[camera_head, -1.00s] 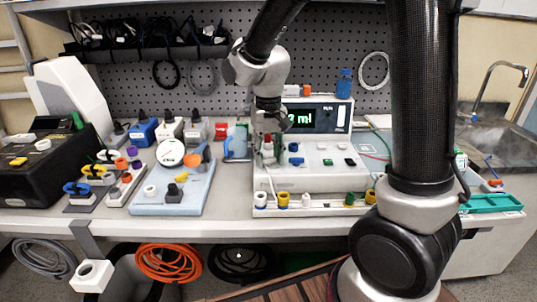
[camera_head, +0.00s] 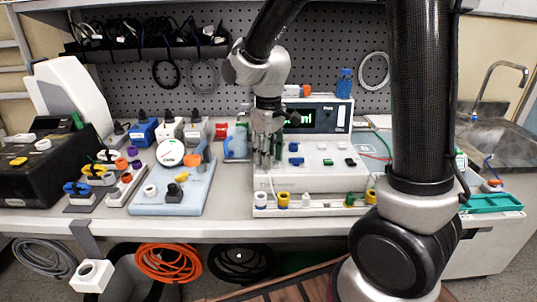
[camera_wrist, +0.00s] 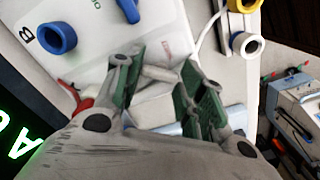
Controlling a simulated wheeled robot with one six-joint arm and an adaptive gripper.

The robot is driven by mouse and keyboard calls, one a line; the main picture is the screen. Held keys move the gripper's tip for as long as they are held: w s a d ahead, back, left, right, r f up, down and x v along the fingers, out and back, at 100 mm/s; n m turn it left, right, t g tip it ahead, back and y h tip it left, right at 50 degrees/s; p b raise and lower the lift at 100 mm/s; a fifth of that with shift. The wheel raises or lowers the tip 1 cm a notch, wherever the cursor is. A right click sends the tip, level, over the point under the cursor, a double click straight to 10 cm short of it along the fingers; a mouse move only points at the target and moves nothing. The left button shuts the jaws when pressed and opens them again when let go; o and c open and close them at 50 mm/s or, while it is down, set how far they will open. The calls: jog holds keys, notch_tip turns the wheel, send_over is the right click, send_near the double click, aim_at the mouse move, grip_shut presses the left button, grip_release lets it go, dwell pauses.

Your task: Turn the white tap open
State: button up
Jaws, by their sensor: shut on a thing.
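My gripper (camera_head: 265,163) points down at the left part of the white pump panel (camera_head: 325,180), in front of the lit display. In the wrist view its two green-padded fingers (camera_wrist: 158,76) are shut on the white tap (camera_wrist: 165,75), a pale piece partly hidden between the pads. In the head view the gripper hides the tap, and how far it is turned cannot be told. A red part (camera_wrist: 82,106) shows close beside the left finger in the wrist view.
Blue taps (camera_head: 295,147) stand just right of my gripper. Yellow (camera_head: 283,199) and white (camera_head: 261,200) ports line the panel's front edge. The display unit (camera_head: 325,116) rises behind. A light-blue board (camera_head: 150,205) with coloured knobs lies to the left.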

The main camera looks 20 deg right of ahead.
dwell(0.3)
jog(key=o, duration=1)
notch_tip(320, 180, up, 12)
